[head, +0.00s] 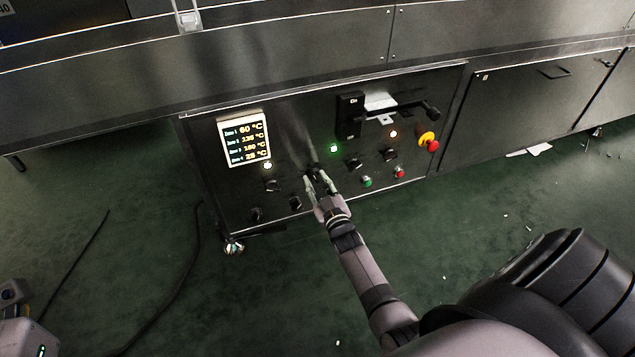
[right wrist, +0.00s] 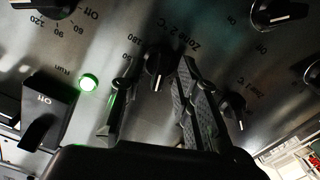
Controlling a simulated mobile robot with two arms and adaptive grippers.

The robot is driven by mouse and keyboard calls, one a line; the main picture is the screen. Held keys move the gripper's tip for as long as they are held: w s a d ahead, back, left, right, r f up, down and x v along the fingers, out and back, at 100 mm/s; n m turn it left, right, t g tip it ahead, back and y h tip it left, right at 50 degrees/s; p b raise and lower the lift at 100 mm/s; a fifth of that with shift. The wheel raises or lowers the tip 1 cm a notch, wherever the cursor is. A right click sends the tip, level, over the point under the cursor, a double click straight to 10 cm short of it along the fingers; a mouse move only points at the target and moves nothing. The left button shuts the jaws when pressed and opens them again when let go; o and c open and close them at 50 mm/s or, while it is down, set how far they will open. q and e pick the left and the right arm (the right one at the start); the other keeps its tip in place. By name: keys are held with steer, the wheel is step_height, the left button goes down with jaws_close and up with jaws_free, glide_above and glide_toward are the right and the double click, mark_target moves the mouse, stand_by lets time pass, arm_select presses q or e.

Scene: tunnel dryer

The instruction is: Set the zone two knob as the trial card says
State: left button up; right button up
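The zone two knob (right wrist: 158,62) is a black dial on the dark panel, under the printed label "Zone 2 °C" (right wrist: 182,35). In the right wrist view its white pointer mark faces the bottom of the picture. My right gripper (right wrist: 153,82) is open, with one finger on each side of this knob; I cannot tell whether they touch it. In the head view the right gripper (head: 318,180) reaches the panel and largely hides the knob. The lit display (head: 244,138) lists zone temperatures. I cannot identify a trial card.
Other black knobs (head: 272,186) surround the gripper. Nearby are a green lamp (right wrist: 89,82), a black run switch (right wrist: 42,115), a green button (head: 367,181) and a red-and-yellow emergency stop (head: 430,142). A black handle (head: 410,108) sticks out above right. A cable (head: 175,285) lies on the floor.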

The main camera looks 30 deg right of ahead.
steer(key=v, duration=1.2)
stand_by(0.4)
